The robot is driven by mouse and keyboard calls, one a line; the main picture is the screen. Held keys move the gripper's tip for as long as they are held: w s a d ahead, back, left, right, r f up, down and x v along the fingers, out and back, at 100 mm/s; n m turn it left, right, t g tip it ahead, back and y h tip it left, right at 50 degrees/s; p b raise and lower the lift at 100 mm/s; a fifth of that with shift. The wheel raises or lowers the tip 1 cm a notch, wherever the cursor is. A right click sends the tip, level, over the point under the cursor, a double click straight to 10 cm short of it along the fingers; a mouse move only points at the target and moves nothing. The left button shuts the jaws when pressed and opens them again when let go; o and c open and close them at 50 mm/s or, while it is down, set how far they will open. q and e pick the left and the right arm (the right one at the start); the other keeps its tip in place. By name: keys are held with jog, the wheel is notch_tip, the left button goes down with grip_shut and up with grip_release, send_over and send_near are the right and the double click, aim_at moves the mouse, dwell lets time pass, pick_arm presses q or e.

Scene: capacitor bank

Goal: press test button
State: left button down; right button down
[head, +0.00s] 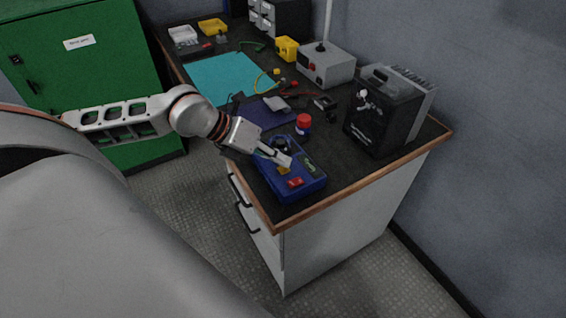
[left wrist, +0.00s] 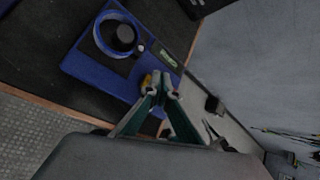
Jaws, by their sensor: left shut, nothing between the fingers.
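A blue tester box (head: 306,186) sits at the near corner of the dark bench top. It has a dark round knob, a small green display (head: 309,165), a yellow button (head: 283,170) and a red part (head: 295,183) on its top. My left gripper (head: 286,161) is shut and empty, with its fingertips over the box close to the yellow button. In the left wrist view the shut fingertips (left wrist: 165,84) are beside the yellow button (left wrist: 147,84), which they partly hide. I cannot tell whether they touch it. The blue box (left wrist: 85,62) also shows there. My right gripper is not in view.
A red-capped jar (head: 303,125) stands just behind the box. A black instrument (head: 381,112) stands to the right, and a grey box (head: 326,65) stands farther back. The wooden bench edge (head: 310,212) runs close in front of the box.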

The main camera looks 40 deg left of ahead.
aim_at(281, 168)
pick_arm(q)
jog(key=shift+f, duration=0.2)
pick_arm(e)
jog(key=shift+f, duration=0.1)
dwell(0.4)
pick_arm(q)
jog(key=shift+f, duration=0.35)
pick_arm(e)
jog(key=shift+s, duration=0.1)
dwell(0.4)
pick_arm(q)
jog(key=shift+r+p, duration=0.3)
jog(key=shift+r, duration=0.25)
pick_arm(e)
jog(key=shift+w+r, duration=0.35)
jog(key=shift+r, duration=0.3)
